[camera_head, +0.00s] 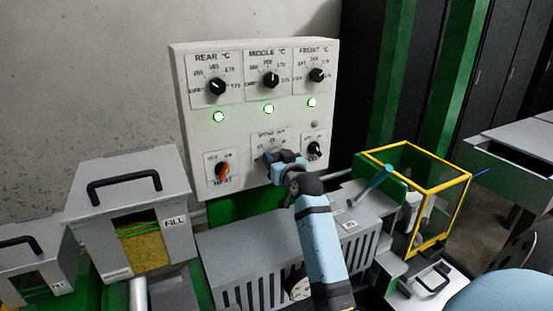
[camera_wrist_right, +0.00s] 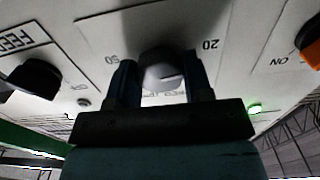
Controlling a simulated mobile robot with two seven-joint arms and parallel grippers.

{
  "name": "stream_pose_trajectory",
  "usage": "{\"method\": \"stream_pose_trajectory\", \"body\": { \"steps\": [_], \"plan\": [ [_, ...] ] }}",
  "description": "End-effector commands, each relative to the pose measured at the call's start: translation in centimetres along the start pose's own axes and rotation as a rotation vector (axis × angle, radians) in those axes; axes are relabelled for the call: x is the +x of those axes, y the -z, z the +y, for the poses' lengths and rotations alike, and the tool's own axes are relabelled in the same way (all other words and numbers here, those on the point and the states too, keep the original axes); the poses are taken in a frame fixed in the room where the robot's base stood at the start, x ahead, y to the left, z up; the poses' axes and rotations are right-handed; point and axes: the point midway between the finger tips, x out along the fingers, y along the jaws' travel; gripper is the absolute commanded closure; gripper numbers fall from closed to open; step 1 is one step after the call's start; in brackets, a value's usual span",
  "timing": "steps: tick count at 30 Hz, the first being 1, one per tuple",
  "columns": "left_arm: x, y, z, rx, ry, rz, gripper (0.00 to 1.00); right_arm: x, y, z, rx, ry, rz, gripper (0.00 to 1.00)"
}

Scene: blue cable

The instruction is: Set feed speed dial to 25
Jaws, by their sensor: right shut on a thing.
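A pale control panel (camera_head: 240,130) on the wall carries several dials. My right gripper (camera_head: 278,160) reaches the lower middle dial, which it mostly hides in the head view. In the right wrist view, the fingers of my right gripper (camera_wrist_right: 160,80) are shut on this grey dial (camera_wrist_right: 163,70), one on each side. A 20 shows beside it; its other label is partly covered and its pointer setting cannot be read. Another dark dial (camera_head: 315,149) is at the panel's lower right; it also shows in the right wrist view (camera_wrist_right: 35,78) beside a FEED label. My left gripper is not in view.
An orange HEAT switch (camera_head: 222,170) is left of the gripper. Three temperature dials and green lights are above. A grey FILL hopper (camera_head: 172,190) stands at left, a slotted grey housing (camera_head: 240,260) below, and a yellow-framed guard (camera_head: 440,200) at right.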

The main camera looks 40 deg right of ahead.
Motion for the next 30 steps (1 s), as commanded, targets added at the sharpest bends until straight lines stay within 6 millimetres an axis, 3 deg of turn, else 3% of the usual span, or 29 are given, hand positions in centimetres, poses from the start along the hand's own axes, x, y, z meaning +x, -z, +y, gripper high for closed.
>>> {"method": "stream_pose_trajectory", "body": {
  "steps": [11,30],
  "plan": [
    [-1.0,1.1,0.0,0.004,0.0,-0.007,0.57,0.0,0.3,-0.1,0.128,0.001,-0.003,0.78],
    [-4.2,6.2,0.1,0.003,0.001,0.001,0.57,0.0,0.3,0.0,0.663,0.0,-0.003,0.78]
  ]
}}
